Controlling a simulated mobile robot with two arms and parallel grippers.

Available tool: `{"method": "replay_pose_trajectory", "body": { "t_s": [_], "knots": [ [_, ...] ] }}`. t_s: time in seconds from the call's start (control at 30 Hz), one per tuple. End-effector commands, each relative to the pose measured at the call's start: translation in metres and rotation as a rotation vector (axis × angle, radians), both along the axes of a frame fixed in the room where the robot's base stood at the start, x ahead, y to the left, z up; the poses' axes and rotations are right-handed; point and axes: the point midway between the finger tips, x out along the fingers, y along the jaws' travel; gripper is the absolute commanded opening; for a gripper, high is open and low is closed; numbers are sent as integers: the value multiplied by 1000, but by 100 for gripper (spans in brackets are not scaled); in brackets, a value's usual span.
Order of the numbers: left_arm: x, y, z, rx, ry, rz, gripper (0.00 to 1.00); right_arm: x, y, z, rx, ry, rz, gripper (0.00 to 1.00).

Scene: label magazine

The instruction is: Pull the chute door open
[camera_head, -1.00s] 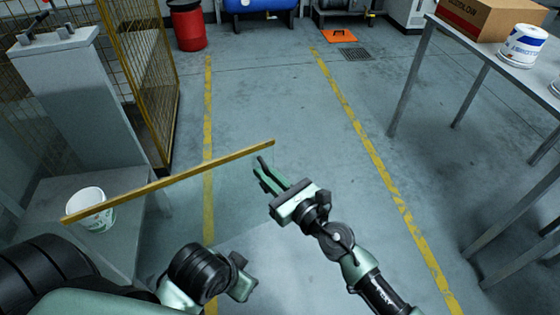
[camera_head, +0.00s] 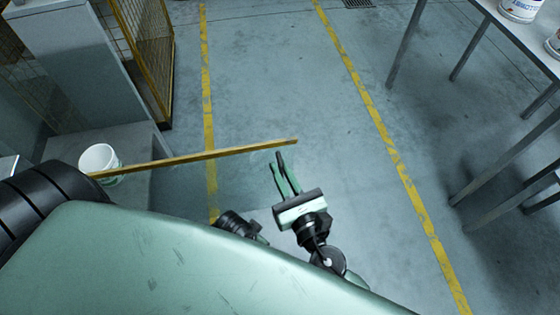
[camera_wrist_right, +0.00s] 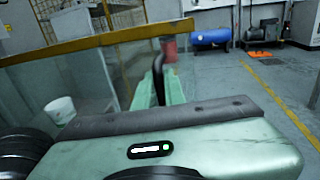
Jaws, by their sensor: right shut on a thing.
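The chute door (camera_head: 200,157) is a clear panel with a yellow top edge. It stands swung out from the chute housing at the left, across the yellow floor line. It also shows in the right wrist view (camera_wrist_right: 100,41). Its black handle (camera_head: 280,159) is near the free end, and shows upright in the right wrist view (camera_wrist_right: 158,78). My right gripper (camera_head: 286,178) is at the free end with its green fingers shut on the handle. My left gripper is not in view; a large green link of mine covers the lower left.
A white bucket (camera_head: 98,158) stands on a grey ledge (camera_head: 135,137) behind the door's left end. A yellow mesh fence (camera_head: 147,55) rises beyond. A table (camera_head: 530,45) with white tubs stands at the right. The floor between the yellow lines is clear.

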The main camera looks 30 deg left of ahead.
Motion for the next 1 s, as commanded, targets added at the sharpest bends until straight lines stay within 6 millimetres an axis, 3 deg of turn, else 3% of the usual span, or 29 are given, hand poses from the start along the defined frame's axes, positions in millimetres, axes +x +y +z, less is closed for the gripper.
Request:
{"method": "replay_pose_trajectory", "body": {
  "t_s": [0.37, 0.4, 0.43, 0.77, 1.0],
  "knots": [
    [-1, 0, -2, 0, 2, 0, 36, -2, 0, -1, -1, 2, 1, 0],
    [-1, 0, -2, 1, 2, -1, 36, -2, 0, -1, -1, 2, 0, 13],
    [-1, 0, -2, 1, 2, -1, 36, -2, 0, -1, -1, 2, 1, 19],
    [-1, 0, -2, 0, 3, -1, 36, -2, -2, -1, -1, 1, -2, 19],
    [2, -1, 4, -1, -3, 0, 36, -24, -28, -3, -4, 3, -1, 19]
  ]
}}
